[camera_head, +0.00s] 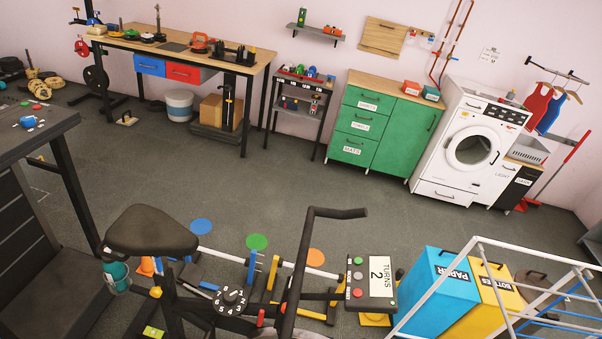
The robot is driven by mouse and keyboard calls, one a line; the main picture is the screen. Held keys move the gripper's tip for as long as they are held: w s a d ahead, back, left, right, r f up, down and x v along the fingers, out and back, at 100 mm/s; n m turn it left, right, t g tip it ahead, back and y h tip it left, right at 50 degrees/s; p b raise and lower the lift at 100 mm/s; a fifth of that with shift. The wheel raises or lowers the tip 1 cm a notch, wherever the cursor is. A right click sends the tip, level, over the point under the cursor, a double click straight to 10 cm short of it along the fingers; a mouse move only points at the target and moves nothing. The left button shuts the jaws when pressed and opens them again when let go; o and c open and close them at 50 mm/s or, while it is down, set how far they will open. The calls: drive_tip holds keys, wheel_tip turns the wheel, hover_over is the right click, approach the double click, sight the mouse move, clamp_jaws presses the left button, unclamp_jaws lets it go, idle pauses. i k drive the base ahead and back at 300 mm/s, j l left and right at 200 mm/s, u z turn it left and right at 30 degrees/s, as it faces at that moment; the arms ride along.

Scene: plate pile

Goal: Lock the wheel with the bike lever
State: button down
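An exercise bike stands at the bottom centre, cut off by the lower edge. Its black seat (150,230) is at the left and its dark handlebar (308,250) rises at the centre. A black dial with white numbers (231,299) sits between them. A small red piece (261,317) is beside the handlebar post; I cannot tell whether it is the lever. A panel (371,284) with red, grey and green buttons reads "TURNS 2". No wheel can be made out clearly. My gripper is not in view.
A dark bench (28,135) stands at the left. Blue and yellow bins (437,292) and a white rack (480,241) are at the lower right. A workbench (186,50), green cabinet (405,135) and washing machine (468,148) line the back wall. The middle floor is clear.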

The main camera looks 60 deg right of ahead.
sight(261, 314)
drive_tip(key=i+l+z, duration=0.1)
drive_tip(key=i+z, duration=0.6)
drive_tip(key=i+j+z, duration=0.1)
drive_tip(key=i+z, duration=0.25)
drive_tip(key=k, duration=0.05)
